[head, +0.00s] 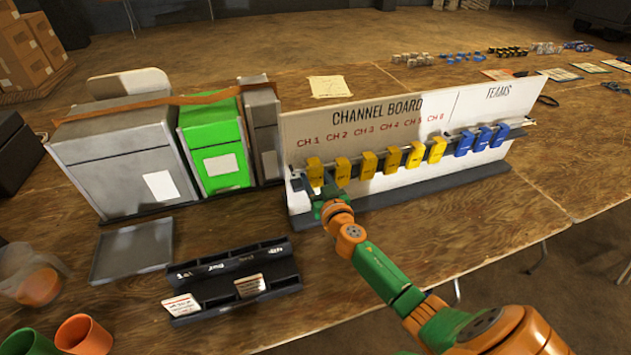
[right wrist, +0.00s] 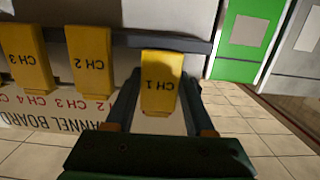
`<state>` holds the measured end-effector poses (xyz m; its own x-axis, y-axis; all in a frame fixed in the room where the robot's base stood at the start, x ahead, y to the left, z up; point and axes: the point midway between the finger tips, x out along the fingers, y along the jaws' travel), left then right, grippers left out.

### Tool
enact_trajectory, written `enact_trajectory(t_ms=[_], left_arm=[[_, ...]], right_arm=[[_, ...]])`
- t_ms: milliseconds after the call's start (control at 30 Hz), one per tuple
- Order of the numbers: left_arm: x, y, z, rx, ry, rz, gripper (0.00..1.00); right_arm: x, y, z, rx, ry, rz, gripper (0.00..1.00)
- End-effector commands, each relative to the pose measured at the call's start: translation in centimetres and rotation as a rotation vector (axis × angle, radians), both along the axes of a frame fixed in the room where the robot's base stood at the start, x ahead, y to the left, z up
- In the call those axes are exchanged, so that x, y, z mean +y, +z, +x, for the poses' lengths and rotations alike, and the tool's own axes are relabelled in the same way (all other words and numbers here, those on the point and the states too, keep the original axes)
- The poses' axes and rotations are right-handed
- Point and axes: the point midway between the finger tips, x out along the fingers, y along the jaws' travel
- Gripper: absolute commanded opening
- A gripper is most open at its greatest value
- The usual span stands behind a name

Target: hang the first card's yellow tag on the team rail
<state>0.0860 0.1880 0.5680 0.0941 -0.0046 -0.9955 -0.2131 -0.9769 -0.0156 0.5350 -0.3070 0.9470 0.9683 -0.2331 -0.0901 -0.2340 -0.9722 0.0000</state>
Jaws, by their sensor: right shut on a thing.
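The channel board (head: 350,125) stands upright with yellow tags in a row on its rail. The yellow CH 1 tag (head: 315,172) is the leftmost; in the right wrist view the CH 1 tag (right wrist: 160,85) sits between the fingers. My right gripper (right wrist: 160,100) is shut on it, close in front of the rail; I cannot tell whether it still touches the rail. In the head view my right gripper (head: 325,200) is at the board's left end. The team rail (head: 517,131) holds three blue tags (head: 481,138). Two cards, one at the left (head: 181,305), stand in a black rack; their text is unreadable. My left gripper is out of view.
A grey tray (head: 132,250) and the black rack (head: 235,275) lie in front. Cups (head: 83,335) are at the lower left. The table right of the board's front is clear.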

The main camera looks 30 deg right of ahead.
Motion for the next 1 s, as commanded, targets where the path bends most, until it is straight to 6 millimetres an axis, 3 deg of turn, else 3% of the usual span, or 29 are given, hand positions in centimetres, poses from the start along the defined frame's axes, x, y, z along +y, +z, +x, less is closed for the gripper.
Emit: enact_trajectory(t_ms=[167, 1000], left_arm=[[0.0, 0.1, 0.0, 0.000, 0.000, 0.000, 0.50], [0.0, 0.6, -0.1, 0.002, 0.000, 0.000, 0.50]], right_arm=[[0.1, 0.0, -0.4, 0.001, 0.001, 0.001, 0.05], [2.3, -0.4, -9.4, 0.001, 0.001, 0.001, 0.05]])
